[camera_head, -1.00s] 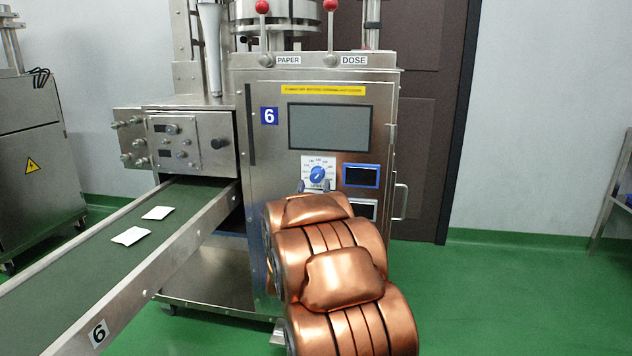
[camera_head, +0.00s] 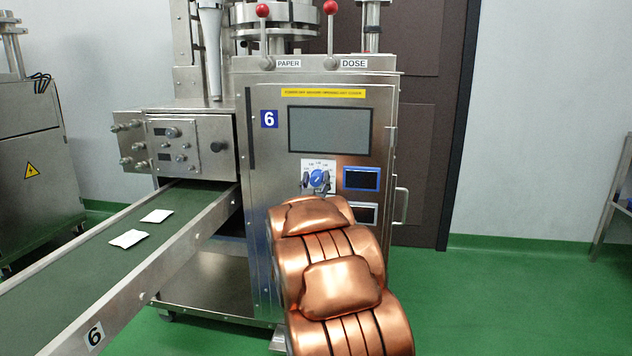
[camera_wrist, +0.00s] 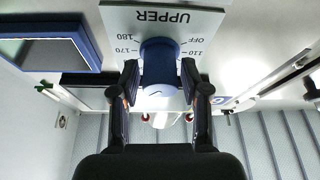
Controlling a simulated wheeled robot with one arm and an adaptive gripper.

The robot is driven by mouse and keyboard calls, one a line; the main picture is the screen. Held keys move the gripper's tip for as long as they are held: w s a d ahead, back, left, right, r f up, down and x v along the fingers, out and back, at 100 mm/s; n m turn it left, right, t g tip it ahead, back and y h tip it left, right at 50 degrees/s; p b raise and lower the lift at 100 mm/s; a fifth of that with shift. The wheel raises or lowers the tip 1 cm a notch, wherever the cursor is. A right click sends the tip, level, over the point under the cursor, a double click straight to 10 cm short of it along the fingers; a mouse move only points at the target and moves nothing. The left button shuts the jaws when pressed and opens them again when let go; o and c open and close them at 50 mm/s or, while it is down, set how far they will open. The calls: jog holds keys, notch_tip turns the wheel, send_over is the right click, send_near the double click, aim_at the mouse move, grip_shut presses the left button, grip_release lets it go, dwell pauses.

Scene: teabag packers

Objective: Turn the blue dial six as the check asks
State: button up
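The blue dial (camera_head: 319,179) sits on a white scale plate (camera_head: 318,163) on the front of the machine marked 6. In the wrist view the blue dial (camera_wrist: 160,65) shows up close, its plate (camera_wrist: 165,17) reading UPPER upside down, with OFF, 110, 170 and 180 in sight. My gripper (camera_wrist: 160,82) is open, with one finger on each side of the dial. The fingers are very close to its sides; I cannot tell if they touch. In the head view my gripper (camera_head: 318,183) is mostly behind my copper-coloured arm.
A dark screen (camera_head: 329,130) is above the dial and a blue-framed display (camera_head: 361,178) right of it. Levers marked PAPER (camera_head: 264,35) and DOSE (camera_head: 331,35) stand on top. A conveyor (camera_head: 110,268) with two white packets runs off left.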

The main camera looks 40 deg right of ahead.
grip_shut()
jog(key=n+p, duration=0.1)
jog(key=p, duration=0.1)
jog(key=shift+r+t+p, duration=0.2)
jog(key=shift+t+p, duration=0.1)
jog(key=shift+p, duration=0.1)
jog(key=shift+n+y+p, duration=0.3)
jog(key=shift+n+p, duration=0.1)
jog(key=shift+f+n+t+p, duration=0.25)
jog(key=shift+n+t+p, duration=0.05)
jog(key=shift+n+p, duration=0.1)
jog(key=shift+f, duration=0.1)
jog(key=shift+o, duration=1.8)
grip_release()
